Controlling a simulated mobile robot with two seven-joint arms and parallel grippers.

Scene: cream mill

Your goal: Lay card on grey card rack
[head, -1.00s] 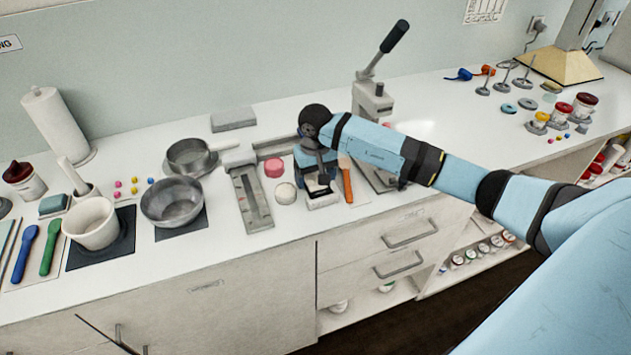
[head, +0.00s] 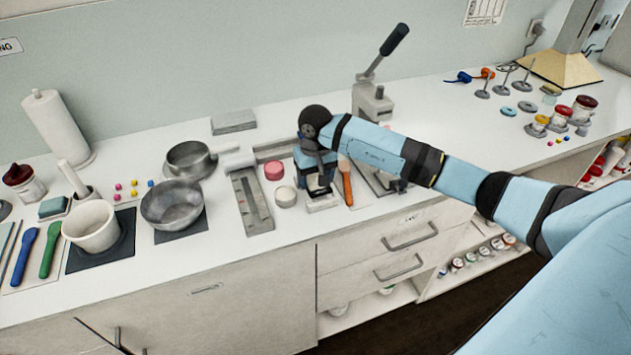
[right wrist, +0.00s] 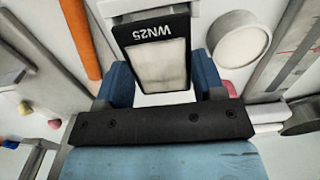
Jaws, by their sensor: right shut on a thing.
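The card (right wrist: 160,62) has a black band marked WN25, a dark frame and a pale middle. It sits between the blue fingers of my right gripper (right wrist: 163,84), which is shut on it. In the head view, my right gripper (head: 317,172) points down at the counter, and the card is small beneath it. A pale, low holder (head: 322,204) shows just under the gripper; it may be the grey card rack, but I cannot tell for sure. Whether the card touches it is also unclear. My left gripper is not in view.
A grey slotted tray (head: 250,200), a white round lid (head: 286,196) and a pink round piece (head: 274,170) lie left of my gripper. An orange stick (head: 346,186) lies close on its right. A lever press (head: 373,100) stands behind. The counter front edge is near.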

